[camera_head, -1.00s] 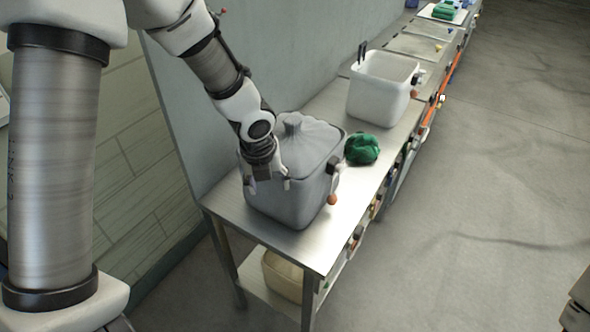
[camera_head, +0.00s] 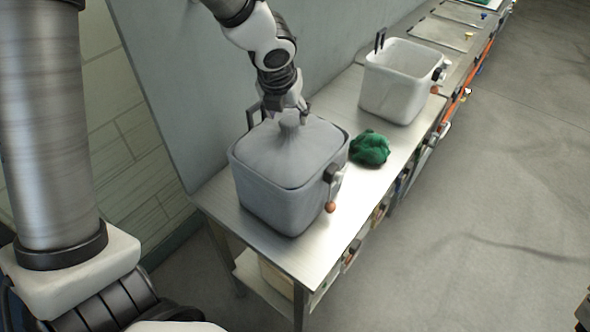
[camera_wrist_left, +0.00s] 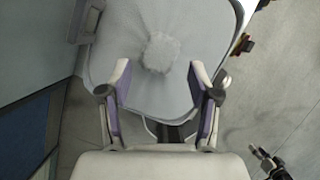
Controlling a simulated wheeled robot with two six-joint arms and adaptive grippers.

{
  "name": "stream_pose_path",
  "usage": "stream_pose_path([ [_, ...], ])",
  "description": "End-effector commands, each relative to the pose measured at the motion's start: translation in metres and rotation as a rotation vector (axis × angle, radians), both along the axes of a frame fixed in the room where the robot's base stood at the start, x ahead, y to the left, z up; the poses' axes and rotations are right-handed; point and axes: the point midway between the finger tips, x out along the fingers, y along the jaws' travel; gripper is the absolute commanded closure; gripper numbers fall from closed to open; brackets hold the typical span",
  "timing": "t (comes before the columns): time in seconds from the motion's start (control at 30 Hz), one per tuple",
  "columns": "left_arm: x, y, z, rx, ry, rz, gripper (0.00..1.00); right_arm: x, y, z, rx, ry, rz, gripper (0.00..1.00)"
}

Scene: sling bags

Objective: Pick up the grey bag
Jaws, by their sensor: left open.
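The grey bag (camera_head: 290,153) sits in a grey square bin on the metal table, its gathered neck (camera_head: 289,119) sticking up in the middle. My left gripper (camera_head: 289,108) is open just above and around the top of the neck in the head view. In the left wrist view the two fingers of my left gripper (camera_wrist_left: 160,95) are wide apart, with nothing between them, and the bag's round tuft (camera_wrist_left: 162,52) lies a little beyond the fingertips. Whether the fingers touch the bag I cannot tell. My right gripper is not in view.
The grey bin (camera_head: 280,205) has an orange-knobbed handle on its right side. A green crumpled bag (camera_head: 370,148) lies on the table (camera_head: 318,250) beside it. A white empty bin (camera_head: 395,95) stands farther back. A wall runs along the table's left side.

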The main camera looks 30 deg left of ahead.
Motion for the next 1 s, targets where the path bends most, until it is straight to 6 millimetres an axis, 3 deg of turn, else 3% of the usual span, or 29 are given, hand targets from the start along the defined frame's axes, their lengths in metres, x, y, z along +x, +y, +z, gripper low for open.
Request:
stream_pose_path([
  [0.3, 0.022, 0.007, -0.046, -0.001, 0.001, 0.001, 0.38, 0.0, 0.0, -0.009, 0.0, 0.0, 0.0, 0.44],
  [0.53, 0.024, 0.007, -0.047, -0.001, -0.001, 0.001, 0.38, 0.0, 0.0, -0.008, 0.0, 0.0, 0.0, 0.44],
  [0.7, 0.023, 0.007, -0.047, -0.001, -0.001, 0.001, 0.98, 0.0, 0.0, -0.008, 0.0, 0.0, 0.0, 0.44],
  [1.0, 0.024, 0.007, -0.047, -0.001, -0.001, 0.001, 1.0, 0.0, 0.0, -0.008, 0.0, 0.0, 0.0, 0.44],
])
